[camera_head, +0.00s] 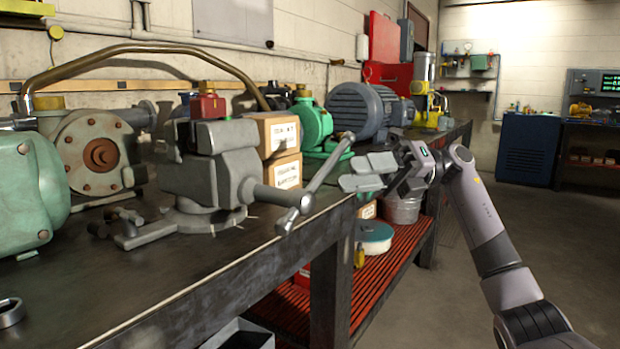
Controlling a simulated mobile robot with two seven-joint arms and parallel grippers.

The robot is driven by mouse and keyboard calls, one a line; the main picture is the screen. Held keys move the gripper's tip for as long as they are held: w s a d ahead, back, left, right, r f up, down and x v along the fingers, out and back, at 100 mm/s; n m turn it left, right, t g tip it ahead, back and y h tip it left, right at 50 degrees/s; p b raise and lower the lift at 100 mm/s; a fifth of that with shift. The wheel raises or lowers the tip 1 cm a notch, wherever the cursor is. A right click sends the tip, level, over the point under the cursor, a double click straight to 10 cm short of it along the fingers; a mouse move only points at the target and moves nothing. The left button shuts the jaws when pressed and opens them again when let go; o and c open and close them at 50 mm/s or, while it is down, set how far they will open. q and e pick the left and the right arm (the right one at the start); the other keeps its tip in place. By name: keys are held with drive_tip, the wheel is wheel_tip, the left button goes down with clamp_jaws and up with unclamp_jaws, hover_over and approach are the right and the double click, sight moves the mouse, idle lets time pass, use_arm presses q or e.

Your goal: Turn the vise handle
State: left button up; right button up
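A grey bench vise (222,175) stands on the dark workbench. Its screw points to the right and front, and its handle (318,180) is a bar that runs slanted, upper end to the right, lower end near the bench's front edge. My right gripper (365,173) is just right of the handle's upper half, its two flat fingers pointing left toward the bar. A gap shows between the fingers, with nothing seen between them. Whether a fingertip touches the bar cannot be told. My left gripper is not in view.
The workbench (200,285) carries pumps, a green motor housing (28,190), cardboard boxes (280,135) and a blue-grey motor (365,110) behind the vise. A red lower shelf (385,265) holds a bucket (403,209). The floor to the right is clear.

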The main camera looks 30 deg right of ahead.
sight(319, 173)
drive_tip(key=shift+b+x, duration=0.5)
drive_tip(key=shift+x, duration=3)
drive_tip(key=shift+s, duration=0.1)
clamp_jaws()
